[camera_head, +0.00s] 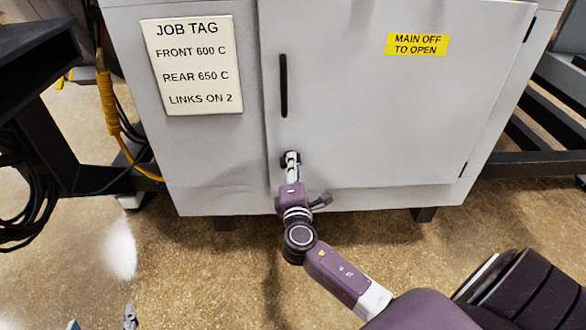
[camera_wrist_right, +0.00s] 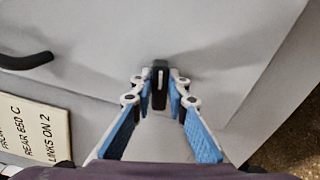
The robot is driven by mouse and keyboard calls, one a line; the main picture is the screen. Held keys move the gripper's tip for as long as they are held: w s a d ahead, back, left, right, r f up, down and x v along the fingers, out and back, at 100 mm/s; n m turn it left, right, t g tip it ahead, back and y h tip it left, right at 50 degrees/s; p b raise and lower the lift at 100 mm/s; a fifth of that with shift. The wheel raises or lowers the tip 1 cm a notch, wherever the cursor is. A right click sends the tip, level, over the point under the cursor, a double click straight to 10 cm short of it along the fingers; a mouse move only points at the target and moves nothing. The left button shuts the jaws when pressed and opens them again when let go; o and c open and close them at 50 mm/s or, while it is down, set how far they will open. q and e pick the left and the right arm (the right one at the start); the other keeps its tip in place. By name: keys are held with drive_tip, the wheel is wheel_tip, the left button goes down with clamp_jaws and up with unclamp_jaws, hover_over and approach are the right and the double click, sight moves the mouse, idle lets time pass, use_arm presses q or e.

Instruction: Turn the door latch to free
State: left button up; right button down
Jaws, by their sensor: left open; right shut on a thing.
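The door latch (camera_head: 291,156) is a small dark knob low on the left edge of the light grey cabinet door (camera_head: 380,120). My right gripper (camera_head: 292,168) reaches it from below and is shut on it. In the right wrist view, the dark upright latch (camera_wrist_right: 160,88) sits between the blue-padded fingers of the right gripper (camera_wrist_right: 161,104). The fingers hide part of the latch in the head view. My left gripper (camera_head: 103,323) shows only as fingertips at the bottom left edge, open and away from the cabinet.
A black vertical handle (camera_head: 283,86) is above the latch. A job tag (camera_head: 191,66) is on the panel to the left, and a yellow "MAIN OFF TO OPEN" label (camera_head: 417,45) is on the door. Dark frames and cables stand at left. The floor (camera_head: 190,270) in front is clear.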

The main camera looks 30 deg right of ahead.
use_arm(q)
drive_tip(key=r+t, duration=0.1)
drive_tip(key=w+d+r, duration=0.1)
drive_tip(key=r, duration=0.1)
drive_tip(key=w+r+t, duration=0.1)
drive_tip(key=r, duration=0.1)
drive_tip(key=shift+d+t+h+b, duration=0.15)
drive_tip(key=shift+t+h+b, duration=0.15)
drive_tip(key=shift+h+b, duration=0.1)
use_arm(e)
drive_tip(key=shift+f+m, duration=0.1)
drive_tip(key=shift+m, duration=0.5)
drive_tip(key=c, duration=1.9)
unclamp_jaws()
drive_tip(key=v, duration=1.2)
